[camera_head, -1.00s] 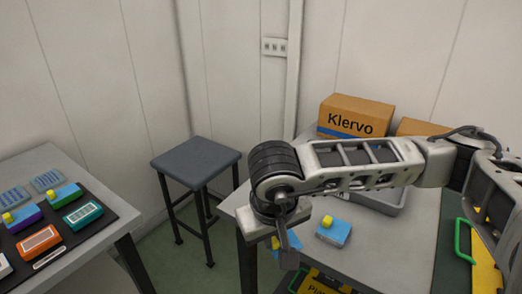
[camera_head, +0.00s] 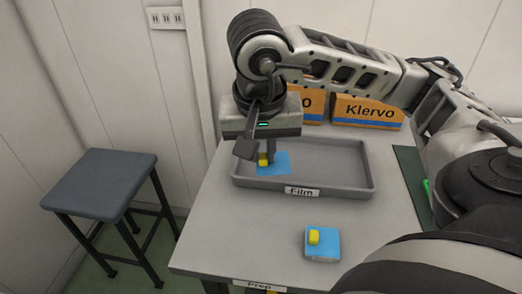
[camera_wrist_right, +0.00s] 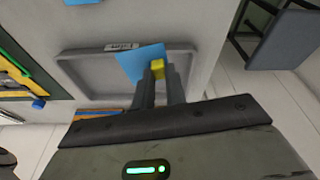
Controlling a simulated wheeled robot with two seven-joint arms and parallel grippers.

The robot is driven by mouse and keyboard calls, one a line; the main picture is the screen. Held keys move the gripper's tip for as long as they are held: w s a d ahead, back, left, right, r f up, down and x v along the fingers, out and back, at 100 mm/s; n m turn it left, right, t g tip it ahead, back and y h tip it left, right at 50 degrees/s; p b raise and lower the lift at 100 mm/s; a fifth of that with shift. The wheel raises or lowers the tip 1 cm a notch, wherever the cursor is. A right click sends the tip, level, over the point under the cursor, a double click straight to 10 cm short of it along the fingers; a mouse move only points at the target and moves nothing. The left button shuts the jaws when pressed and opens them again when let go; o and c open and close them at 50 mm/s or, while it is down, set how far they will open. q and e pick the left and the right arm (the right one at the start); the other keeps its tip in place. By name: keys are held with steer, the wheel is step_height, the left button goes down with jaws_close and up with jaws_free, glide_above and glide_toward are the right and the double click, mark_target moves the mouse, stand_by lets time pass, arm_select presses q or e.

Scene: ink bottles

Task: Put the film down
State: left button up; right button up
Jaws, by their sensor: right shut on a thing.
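My right gripper (camera_head: 268,150) is shut on the yellow knob (camera_head: 263,159) of a blue film (camera_head: 278,166). The film is over the left part of the grey tray (camera_head: 352,180) labelled "Film". In the right wrist view, the film (camera_wrist_right: 138,62) lies in front of the fingers, with its yellow knob (camera_wrist_right: 157,68) between them and the tray (camera_wrist_right: 84,92) behind it. I cannot tell whether the film touches the tray floor. My left gripper is not in view.
Another blue piece with a yellow knob (camera_head: 322,246) lies on the grey table (camera_head: 225,228) in front of the tray. "Klervo" boxes (camera_head: 368,111) stand behind the tray. A dark stool (camera_head: 100,186) stands to the left. The tray's right part is empty.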

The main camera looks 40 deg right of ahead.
mark_target(284, 154)
steer(key=s+d+r+m, duration=0.2)
steer(key=shift+d+r, duration=0.15)
steer(key=shift+d, duration=0.15)
steer(key=shift+w+d, duration=0.1)
steer(key=shift+d, duration=0.15)
steer(key=w+d+f, duration=0.1)
steer(key=w+f, duration=0.1)
steer(key=w, duration=0.2)
steer(key=w+d+f, duration=0.1)
steer(key=w+f, duration=0.2)
steer(key=w+d+f, duration=0.1)
steer(key=w+f, duration=0.2)
steer(key=w, duration=0.1)
steer(key=shift+w+d+f, duration=0.1)
steer(key=shift+w+d, duration=0.2)
steer(key=shift+d, duration=0.1)
steer(key=shift+w+d+f, duration=0.1)
steer(key=shift+w+f, duration=0.2)
steer(key=shift+f, duration=0.1)
steer(key=x, duration=0.3)
steer(key=shift+f, duration=0.4)
